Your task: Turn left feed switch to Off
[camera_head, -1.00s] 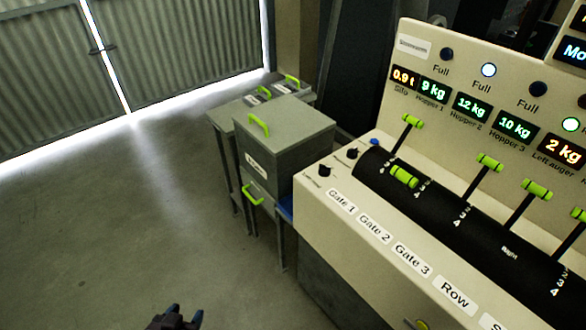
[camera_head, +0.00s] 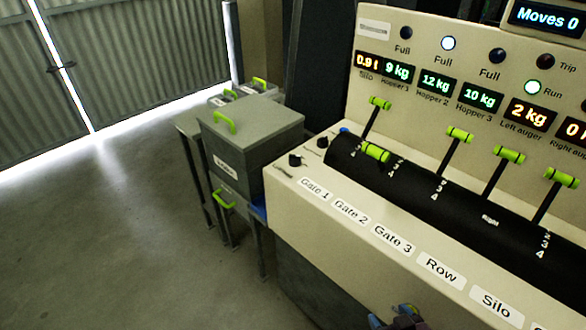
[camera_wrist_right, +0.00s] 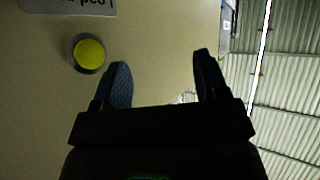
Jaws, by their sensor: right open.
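Two small black rotary knobs sit at the left end of the cream console top: a front one (camera_head: 295,159) and a rear one (camera_head: 322,142). Small print beside the front knob is too blurred to read, so I cannot tell which is the left feed switch. My right gripper (camera_head: 405,318) is at the bottom edge of the head view, low before the console front and well away from the knobs. In the right wrist view its two fingers (camera_wrist_right: 158,85) are apart with nothing between them. My left gripper is not in view.
The console (camera_head: 330,215) has levers with green handles (camera_head: 376,102) on a black curved cover. A yellow round button (camera_wrist_right: 88,53) is on a cream face beside my right fingers. Grey bins (camera_head: 250,135) stand left of the console. The floor at left is clear.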

